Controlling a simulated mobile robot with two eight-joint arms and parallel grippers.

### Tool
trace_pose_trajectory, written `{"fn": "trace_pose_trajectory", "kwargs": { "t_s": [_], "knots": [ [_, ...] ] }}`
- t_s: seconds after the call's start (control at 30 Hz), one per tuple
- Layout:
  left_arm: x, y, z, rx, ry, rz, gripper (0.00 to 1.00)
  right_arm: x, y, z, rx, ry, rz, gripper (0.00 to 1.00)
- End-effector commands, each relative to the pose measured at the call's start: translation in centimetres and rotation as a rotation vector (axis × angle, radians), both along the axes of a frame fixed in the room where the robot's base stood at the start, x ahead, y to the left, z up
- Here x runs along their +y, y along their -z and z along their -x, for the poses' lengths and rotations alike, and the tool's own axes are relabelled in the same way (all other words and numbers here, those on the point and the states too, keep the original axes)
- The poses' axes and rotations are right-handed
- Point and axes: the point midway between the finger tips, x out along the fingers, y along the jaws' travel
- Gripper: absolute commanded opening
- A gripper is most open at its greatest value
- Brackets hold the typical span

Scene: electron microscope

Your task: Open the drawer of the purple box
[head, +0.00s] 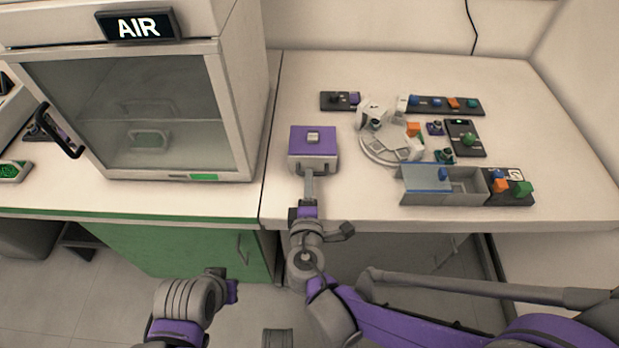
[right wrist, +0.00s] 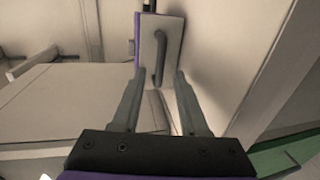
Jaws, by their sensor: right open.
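The purple box (head: 314,141) sits near the front left of the right-hand bench, with a purple top and a small light piece on it. Its pale drawer front with a dark bar handle (right wrist: 159,58) faces me in the right wrist view; the drawer looks shut. My right gripper (head: 309,178) is just in front of the box. In the right wrist view its two fingers (right wrist: 159,76) are apart, with the lower end of the handle between their tips. I cannot tell whether they touch it. Of my left arm, only links show at the bottom left; its fingers do not show.
A glass-fronted AIR cabinet (head: 150,110) stands left of the box. To the right are a round white holder (head: 375,150), a grey tray with a blue lid (head: 427,180), and dark racks with coloured pieces (head: 440,104).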

Motion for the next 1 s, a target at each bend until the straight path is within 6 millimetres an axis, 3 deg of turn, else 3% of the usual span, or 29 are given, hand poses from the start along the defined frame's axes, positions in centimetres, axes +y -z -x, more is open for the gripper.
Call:
{"fn": "trace_pose_trajectory", "kwargs": {
  "t_s": [0.2,0.53,0.57,0.8,1.0],
  "knots": [
    [0.0,0.5,0.0,0.002,0.0,0.0,0.0,0.0,0.6,-2.4,0.001,0.001,0.0,0.43],
    [0.0,0.5,0.0,0.002,0.0,0.0,0.0,0.0,0.6,-2.8,0.001,0.0,0.0,0.43],
    [0.0,0.5,0.0,0.002,0.0,0.0,0.0,0.0,0.6,-2.8,0.001,0.0,0.0,0.42],
    [0.0,0.5,0.0,0.002,0.0,0.0,0.0,0.0,0.6,-2.8,0.001,0.001,0.0,0.0],
    [0.0,0.5,0.0,0.002,0.0,0.0,0.0,0.0,0.6,-2.8,0.001,0.001,-0.001,0.0]
  ]
}}
